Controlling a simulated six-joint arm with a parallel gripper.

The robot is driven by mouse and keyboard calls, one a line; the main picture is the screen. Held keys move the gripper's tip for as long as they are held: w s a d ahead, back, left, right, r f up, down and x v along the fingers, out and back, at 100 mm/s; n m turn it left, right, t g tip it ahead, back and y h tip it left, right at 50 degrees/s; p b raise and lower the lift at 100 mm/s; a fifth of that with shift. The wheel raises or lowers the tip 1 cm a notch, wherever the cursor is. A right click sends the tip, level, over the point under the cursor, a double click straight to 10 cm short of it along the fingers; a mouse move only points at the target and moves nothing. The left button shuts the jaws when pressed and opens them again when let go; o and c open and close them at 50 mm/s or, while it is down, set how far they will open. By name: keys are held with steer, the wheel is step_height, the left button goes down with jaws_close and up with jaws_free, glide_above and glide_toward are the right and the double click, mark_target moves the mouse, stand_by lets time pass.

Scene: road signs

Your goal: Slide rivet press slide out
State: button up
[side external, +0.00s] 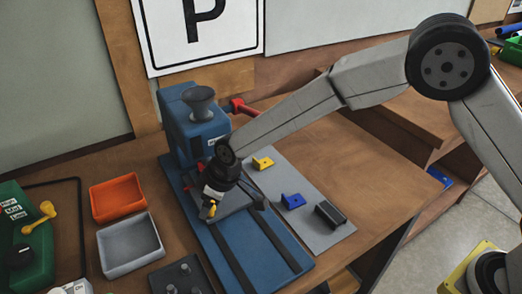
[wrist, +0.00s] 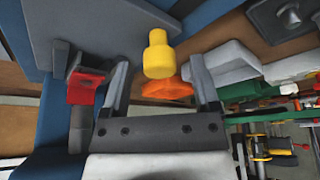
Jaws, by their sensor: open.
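The blue rivet press (side external: 195,125) stands at the back of its blue base (side external: 240,252), with a grey funnel-like top and a red handle (side external: 243,107). Its grey slide plate (side external: 232,208) lies at the rear of the base, under the press and partly hidden by my gripper. A yellow knob (side external: 214,208) sits at the slide's front; it also shows in the wrist view (wrist: 158,55). My gripper (wrist: 157,64) is open, its fingers on either side of the knob with visible gaps. In the side view my gripper (side external: 230,196) is low over the slide.
An orange tray (side external: 117,197) and a grey tray (side external: 130,244) stand left of the base. A grey mat (side external: 318,238) at right holds a yellow bracket (side external: 262,163), a blue bracket (side external: 292,201) and a dark block (side external: 329,214). Dark rails in front of the slide are clear.

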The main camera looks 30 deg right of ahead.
jaws_close()
stand_by(0.3)
stand_by(1.2)
